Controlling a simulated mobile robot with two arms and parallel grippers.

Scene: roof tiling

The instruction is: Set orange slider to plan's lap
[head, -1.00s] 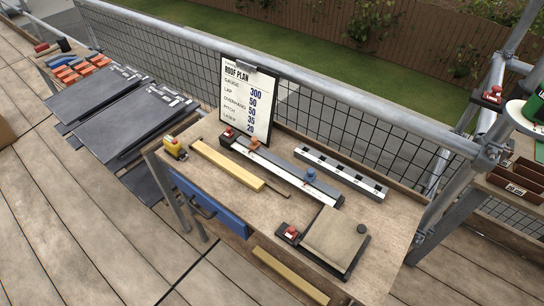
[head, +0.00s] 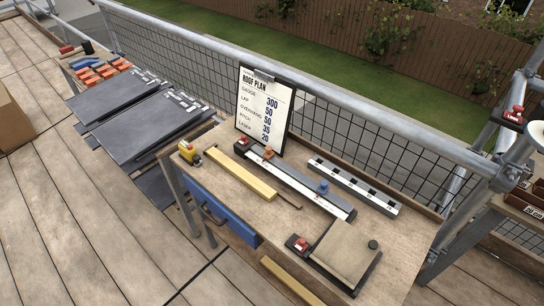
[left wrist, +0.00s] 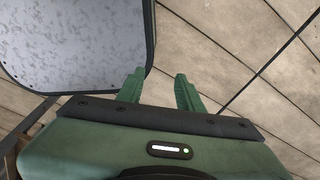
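The orange slider (head: 268,152) sits near the far left end of a long grey and white gauge rail (head: 300,182) on the wooden workbench. A blue slider (head: 323,187) sits further right on the same rail. The roof plan (head: 264,108) stands clipped to a board behind the rail. It reads gauge 300, lap 50, overhang 50, pitch 35, laser 20. My left gripper (left wrist: 158,77) shows only in the left wrist view, with its two green fingers apart and nothing between them. It is over decking, away from the slider. My right gripper is in neither view.
The workbench (head: 231,206) also holds a yellow bar (head: 241,171), a second rail with dark marks (head: 354,186) and a beige pad (head: 345,250). Dark slates (head: 158,122) lie to the left. A mesh guardrail (head: 330,125) runs behind. A grey speckled panel (left wrist: 75,40) is beside my left gripper.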

